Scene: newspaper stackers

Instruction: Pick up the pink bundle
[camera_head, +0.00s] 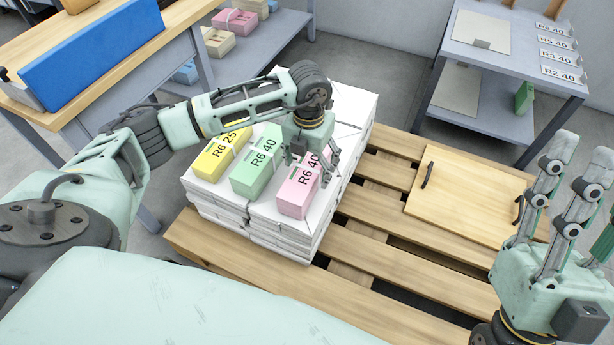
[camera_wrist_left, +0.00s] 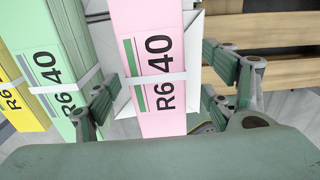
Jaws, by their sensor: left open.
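The pink bundle (camera_head: 294,203), marked R6 40 with a white band, lies on a stack of white paper (camera_head: 288,238) on a wooden pallet. It is the rightmost of three bundles there. My left gripper (camera_head: 313,172) is over it, pointing down. In the left wrist view, the pink bundle (camera_wrist_left: 150,25) lies between the spread fingers of my left gripper (camera_wrist_left: 165,100). The fingers are open, and I cannot tell whether they touch it. My right gripper (camera_head: 575,185) is raised at the right, open and empty, away from the bundles.
A green bundle (camera_head: 252,180) and a yellow bundle (camera_head: 208,162) lie left of the pink one. The slatted pallet (camera_head: 380,265) carries a wooden board with handles (camera_head: 465,195) at right. A grey shelf table (camera_head: 500,70) stands behind; a wooden table with a blue block (camera_head: 95,55) is at left.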

